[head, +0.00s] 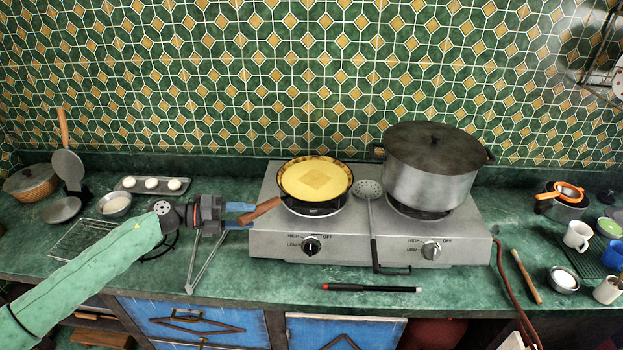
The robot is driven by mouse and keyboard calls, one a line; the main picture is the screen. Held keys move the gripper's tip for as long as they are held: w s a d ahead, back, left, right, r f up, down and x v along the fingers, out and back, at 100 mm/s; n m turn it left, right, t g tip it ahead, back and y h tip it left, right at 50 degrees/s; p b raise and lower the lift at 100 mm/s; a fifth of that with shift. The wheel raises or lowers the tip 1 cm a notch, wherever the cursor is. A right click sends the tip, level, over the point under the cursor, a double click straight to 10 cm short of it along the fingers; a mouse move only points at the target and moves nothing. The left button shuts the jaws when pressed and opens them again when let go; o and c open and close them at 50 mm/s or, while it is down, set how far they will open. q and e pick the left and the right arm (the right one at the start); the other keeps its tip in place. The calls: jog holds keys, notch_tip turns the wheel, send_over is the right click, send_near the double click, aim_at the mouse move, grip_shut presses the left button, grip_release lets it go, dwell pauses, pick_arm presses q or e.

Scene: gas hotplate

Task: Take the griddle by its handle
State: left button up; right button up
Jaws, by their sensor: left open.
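The griddle (316,180) is a round dark pan with a yellow inside, on the left burner of the hotplate. Its wooden handle (262,209) points left and toward the front. My left gripper (245,216) comes in from the left with its blue fingers apart. The handle's end lies at the opening between the fingertips; I cannot tell whether they touch it. My right gripper is out of view.
The two-burner hotplate (275,241) also carries a large lidded pot (432,185) and a slotted skimmer (369,189). A red-and-black lighter (372,288) lies in front. Mugs and bowls stand at the right. A tray of white pieces (131,185) sits behind my left arm.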

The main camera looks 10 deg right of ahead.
pick_arm(q)
jog(key=shift+d, duration=0.15)
jog(key=shift+c, duration=0.4)
grip_shut()
jog(key=shift+r, duration=0.1)
